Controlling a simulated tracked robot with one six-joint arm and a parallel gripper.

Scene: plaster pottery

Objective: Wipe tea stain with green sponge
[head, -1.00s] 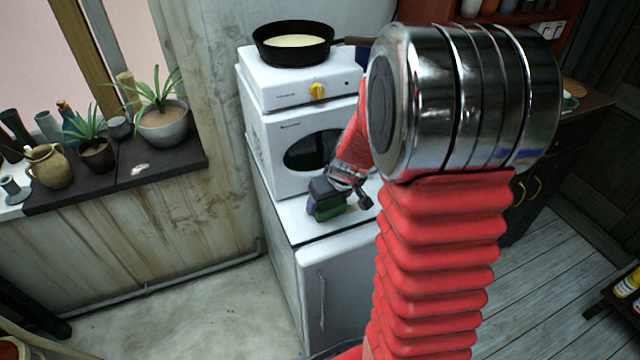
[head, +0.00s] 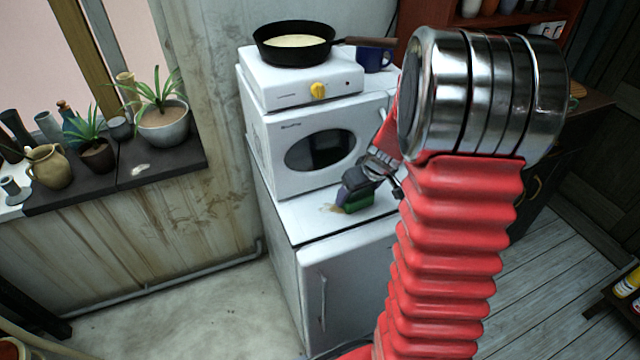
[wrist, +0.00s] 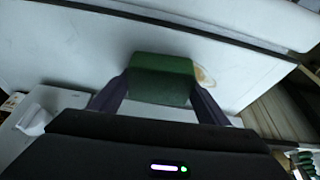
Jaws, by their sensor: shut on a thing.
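The green sponge (wrist: 162,78) is held between the two fingers of my gripper (wrist: 160,92) in the wrist view. In the head view the sponge (head: 360,203) shows below my gripper (head: 354,190), low over the white fridge top (head: 305,228); I cannot tell for sure whether it touches. The brown tea stain (head: 329,208) shows just left of the sponge in the head view. In the wrist view the stain (wrist: 205,76) shows at the right edge of the sponge, which may cover part of it.
A white microwave (head: 270,125) stands behind the stain, with a hot plate (head: 285,88) and a black pan (head: 293,43) on it. A blue mug (head: 374,59) stands beside the pan handle. A windowsill (head: 185,160) with potted plants is at the left.

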